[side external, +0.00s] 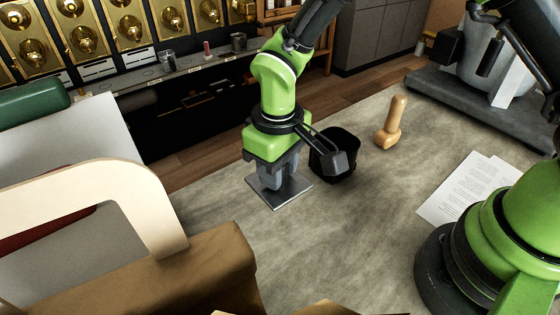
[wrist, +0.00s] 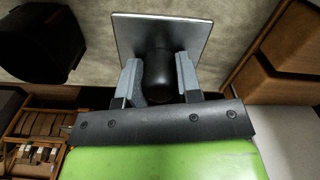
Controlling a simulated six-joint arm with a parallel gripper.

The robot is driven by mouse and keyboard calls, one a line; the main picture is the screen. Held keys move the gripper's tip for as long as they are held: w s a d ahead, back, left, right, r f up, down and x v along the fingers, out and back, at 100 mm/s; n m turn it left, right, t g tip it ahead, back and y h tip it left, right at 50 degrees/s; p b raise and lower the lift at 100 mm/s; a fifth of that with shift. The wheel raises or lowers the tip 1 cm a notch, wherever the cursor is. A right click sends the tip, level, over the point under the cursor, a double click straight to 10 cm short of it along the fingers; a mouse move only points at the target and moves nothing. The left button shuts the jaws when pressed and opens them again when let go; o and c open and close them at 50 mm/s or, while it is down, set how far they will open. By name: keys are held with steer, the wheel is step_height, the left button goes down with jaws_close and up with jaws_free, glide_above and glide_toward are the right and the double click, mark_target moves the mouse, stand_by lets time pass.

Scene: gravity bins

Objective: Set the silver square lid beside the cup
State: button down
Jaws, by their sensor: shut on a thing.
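The silver square lid (side external: 289,194) is a flat plate with a dark rounded knob (wrist: 158,75). My gripper (side external: 269,181) is shut on the knob, with a grey finger on each side of it in the wrist view (wrist: 159,82). The lid shows beyond the fingers in the wrist view (wrist: 190,33). In the side view it is low over the grey table, just left of the black cup; whether it touches the table I cannot tell. The black cup (side external: 326,168) stands upright, partly hidden by my wrist. A dark round shape at the wrist view's upper left (wrist: 40,45) appears to be this cup.
A wooden tamper-like tool (side external: 391,122) stands right of the cup. Printed papers (side external: 471,187) lie farther right. A brown box (side external: 190,275) and a pale curved wooden piece (side external: 120,185) are at the front left. The table (side external: 330,245) in front of the lid is clear.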

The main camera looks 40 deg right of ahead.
steer(key=shift+f, duration=2.95)
steer(key=shift+f, duration=0.5)
steer(key=c, duration=0.7)
jaws_free()
step_height(320, 180, up, 10)
steer(key=shift+f, duration=0.1)
